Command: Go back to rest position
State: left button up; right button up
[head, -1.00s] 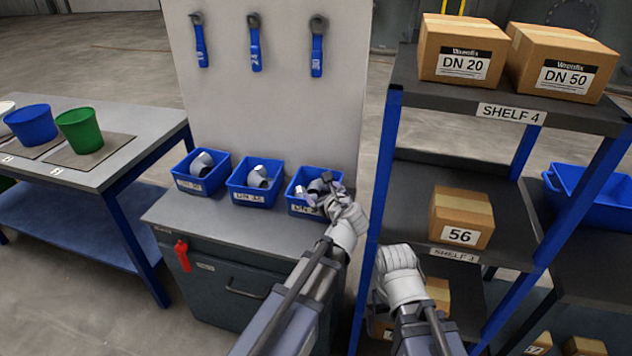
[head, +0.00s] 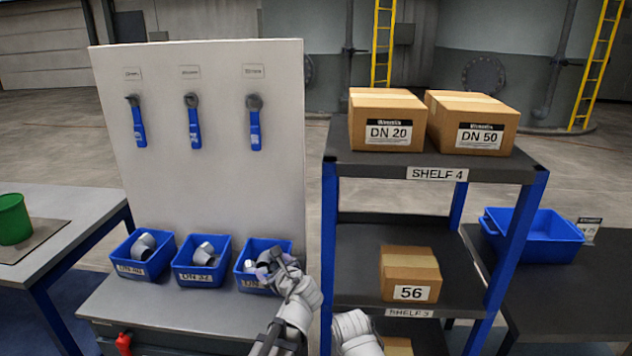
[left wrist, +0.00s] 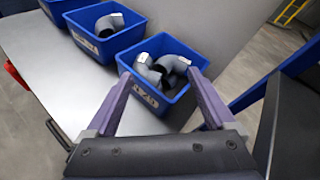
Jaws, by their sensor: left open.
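My left gripper (head: 280,268) is over the front right of the rightmost of three blue bins (head: 250,282) on the grey workbench (head: 190,310). In the left wrist view its two purple fingers (left wrist: 160,74) are spread apart, with nothing held between them. Grey pipe elbows (left wrist: 165,68) lie in that bin beyond the fingertips. My right gripper is low beside the shelf; only its pale wrist part (head: 356,330) shows at the bottom edge, and its fingers are hidden.
A shelf rack (head: 329,240) stands just right of my arms, with boxes marked DN 20 (head: 388,132), DN 50 (head: 480,136) and 56 (head: 410,292). A tool board (head: 215,180) with three wrenches rises behind the bins. Floor shows between the bench and the left table (head: 85,212).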

pick_arm(q)
jog(key=b, duration=0.3)
send_over(264, 270)
notch_tip(264, 270, down, 4)
jog(key=shift+s+r, duration=0.1)
jog(key=shift+w+a+b, duration=0.15)
jog(key=shift+w+b, duration=0.05)
jog(key=shift+b, duration=0.15)
jog(key=shift+s+f, duration=0.15)
jog(key=shift+f, duration=0.3)
jog(key=shift+r, duration=0.1)
